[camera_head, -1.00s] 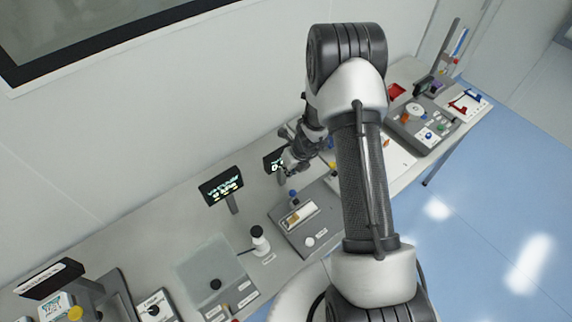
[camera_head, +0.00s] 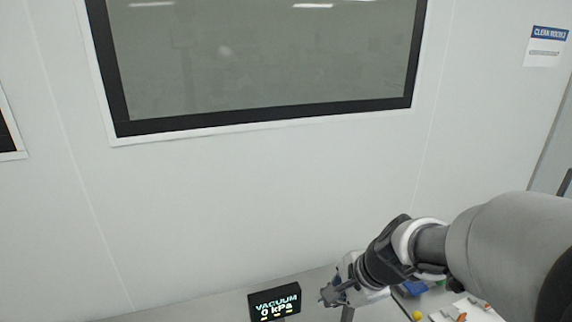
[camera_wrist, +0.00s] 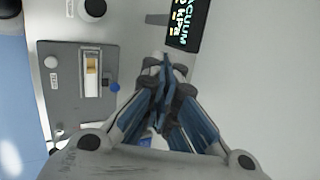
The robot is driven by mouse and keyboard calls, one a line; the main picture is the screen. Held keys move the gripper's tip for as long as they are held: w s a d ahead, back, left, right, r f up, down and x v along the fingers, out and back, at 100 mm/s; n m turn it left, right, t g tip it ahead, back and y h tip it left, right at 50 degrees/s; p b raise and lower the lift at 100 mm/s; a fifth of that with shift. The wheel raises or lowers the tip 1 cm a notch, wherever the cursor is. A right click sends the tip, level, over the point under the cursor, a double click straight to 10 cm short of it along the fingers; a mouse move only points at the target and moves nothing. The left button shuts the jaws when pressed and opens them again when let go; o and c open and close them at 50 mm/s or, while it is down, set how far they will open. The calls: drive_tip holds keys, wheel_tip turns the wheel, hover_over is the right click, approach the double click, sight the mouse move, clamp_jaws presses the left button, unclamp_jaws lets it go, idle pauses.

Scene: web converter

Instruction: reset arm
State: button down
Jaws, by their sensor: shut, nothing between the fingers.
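My gripper (camera_head: 330,296) is at the lower right in the head view, above the bench and just right of the vacuum display. In the wrist view my gripper (camera_wrist: 165,62) points toward the bench with its fingers together and nothing between them. My arm comes in from the right edge of the head view, and its lower part is out of the picture.
The vacuum display (camera_head: 274,301) reads 0 kPa and also shows in the wrist view (camera_wrist: 187,22). A wall with a dark window (camera_head: 260,60) stands behind.

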drive_tip(key=s+d+f+n+h+b, duration=0.2)
drive_tip(key=s+n+b, duration=0.4)
drive_tip(key=s, duration=0.4)
drive_tip(key=s+d+f+n+h+b, duration=0.1)
drive_tip(key=s+f+n+b, duration=0.4)
drive_tip(key=s, duration=0.5)
drive_tip(key=d+n+b, duration=0.1)
drive_tip(key=n+b, duration=0.1)
drive_tip(key=n, duration=0.1)
drive_tip(key=shift+s+d+f+n+h, duration=0.15)
drive_tip(key=shift+f+n+h, duration=0.15)
drive_tip(key=shift+h, duration=0.1)
